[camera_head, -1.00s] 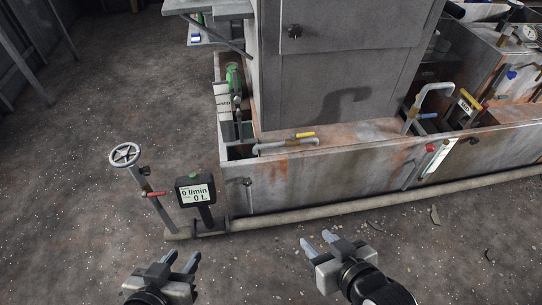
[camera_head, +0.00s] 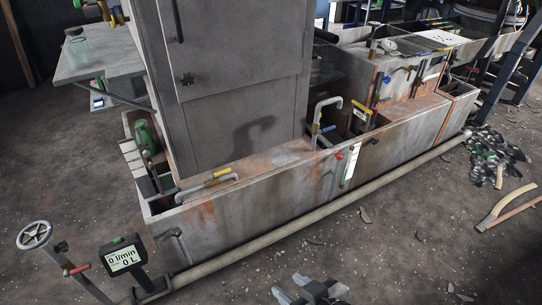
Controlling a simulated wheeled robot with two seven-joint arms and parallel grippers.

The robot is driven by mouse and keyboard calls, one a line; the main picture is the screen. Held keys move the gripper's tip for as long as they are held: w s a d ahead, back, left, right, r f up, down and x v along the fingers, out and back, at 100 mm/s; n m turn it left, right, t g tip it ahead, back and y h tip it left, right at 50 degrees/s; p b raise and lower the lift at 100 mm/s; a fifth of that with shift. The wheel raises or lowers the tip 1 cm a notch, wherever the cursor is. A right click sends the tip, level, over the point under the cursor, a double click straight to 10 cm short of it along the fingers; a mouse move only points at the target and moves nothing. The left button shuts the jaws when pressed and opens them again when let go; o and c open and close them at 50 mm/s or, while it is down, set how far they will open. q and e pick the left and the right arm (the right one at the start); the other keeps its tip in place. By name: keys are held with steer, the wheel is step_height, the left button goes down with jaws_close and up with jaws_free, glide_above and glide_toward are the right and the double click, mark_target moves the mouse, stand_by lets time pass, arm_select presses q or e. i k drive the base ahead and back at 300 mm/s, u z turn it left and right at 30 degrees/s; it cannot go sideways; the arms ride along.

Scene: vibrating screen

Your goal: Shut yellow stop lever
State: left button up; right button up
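A yellow lever (camera_head: 222,172) sits on a grey pipe along the near rim of the metal trough, at the foot of the tall grey cabinet. A second yellow handle (camera_head: 361,108) shows farther right beside a bent grey pipe. I cannot tell which one is the stop lever. My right gripper (camera_head: 286,284) is at the bottom edge, partly cut off, with its fingers apart and nothing between them. It is well short of both yellow parts. My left gripper is out of the picture.
The rusty trough (camera_head: 255,203) and a long floor pipe (camera_head: 320,213) run across the middle. A flow meter (camera_head: 123,257) and a handwheel (camera_head: 34,235) stand at lower left. Curved scrap (camera_head: 500,205) lies at right. The floor in front is mostly clear.

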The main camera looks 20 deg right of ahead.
mark_target(211, 177)
steer(key=z, duration=0.4)
steer(key=i, duration=0.9)
steer(key=u, duration=0.65)
steer(key=i, duration=0.5)
steer(key=u, duration=0.55)
